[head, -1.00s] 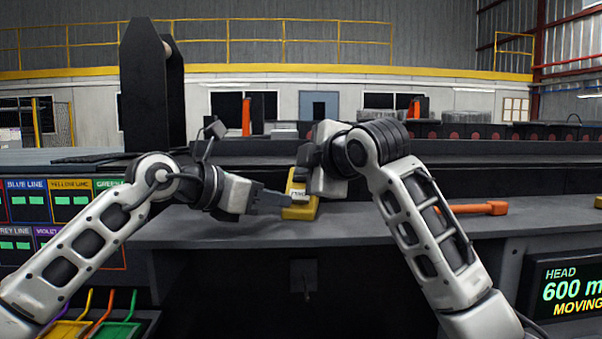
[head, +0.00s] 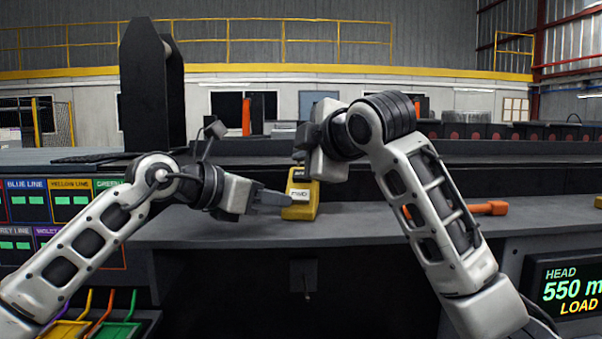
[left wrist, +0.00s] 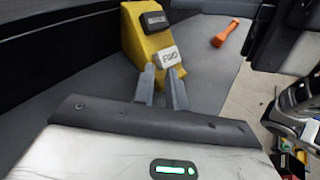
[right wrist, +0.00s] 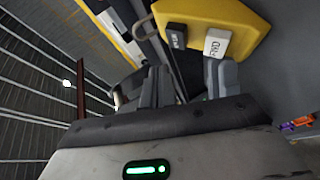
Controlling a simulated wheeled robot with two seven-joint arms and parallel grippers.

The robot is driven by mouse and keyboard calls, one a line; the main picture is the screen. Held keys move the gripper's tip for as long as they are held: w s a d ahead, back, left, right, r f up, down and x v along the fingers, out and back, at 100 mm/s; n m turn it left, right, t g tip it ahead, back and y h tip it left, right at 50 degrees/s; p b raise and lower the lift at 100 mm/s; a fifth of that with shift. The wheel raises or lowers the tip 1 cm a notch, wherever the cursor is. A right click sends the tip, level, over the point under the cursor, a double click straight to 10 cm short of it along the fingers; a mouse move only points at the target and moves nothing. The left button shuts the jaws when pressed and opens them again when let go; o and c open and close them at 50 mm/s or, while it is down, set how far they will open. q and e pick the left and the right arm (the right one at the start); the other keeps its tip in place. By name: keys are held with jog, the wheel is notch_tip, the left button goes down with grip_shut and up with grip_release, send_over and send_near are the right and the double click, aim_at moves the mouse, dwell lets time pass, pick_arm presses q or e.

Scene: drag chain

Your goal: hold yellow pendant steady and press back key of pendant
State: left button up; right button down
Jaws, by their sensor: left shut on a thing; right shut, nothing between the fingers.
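The yellow pendant (head: 299,211) stands on the grey bench with its keys facing me. Its white FWD key (left wrist: 168,57) is below its black key (left wrist: 154,19); both keys also show in the right wrist view, black (right wrist: 176,36) and white (right wrist: 215,43). My left gripper (head: 287,199) is shut on the pendant's lower part, from the left.
An orange tool (head: 486,208) lies on the bench to the right, partly behind my right arm. A screen (head: 565,288) at lower right reads HEAD 550 and LOAD. Coloured line panels (head: 70,200) stand at the left. The bench front is clear.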

pick_arm(q)
jog(key=shift+f, duration=0.5)
pick_arm(e)
jog(key=shift+s+a+r, duration=0.25)
jog(key=shift+s+r, duration=0.7)
jog(key=shift+r, duration=0.2)
pick_arm(q)
jog(key=shift+w, duration=0.1)
jog(key=o, duration=0.8)
jog(key=shift+o, duration=0.2)
jog(key=shift+w+f, duration=0.1)
jog(key=shift+d, duration=0.1)
pick_arm(e)
jog(key=shift+w+d, duration=0.1)
jog(key=shift+w, duration=0.05)
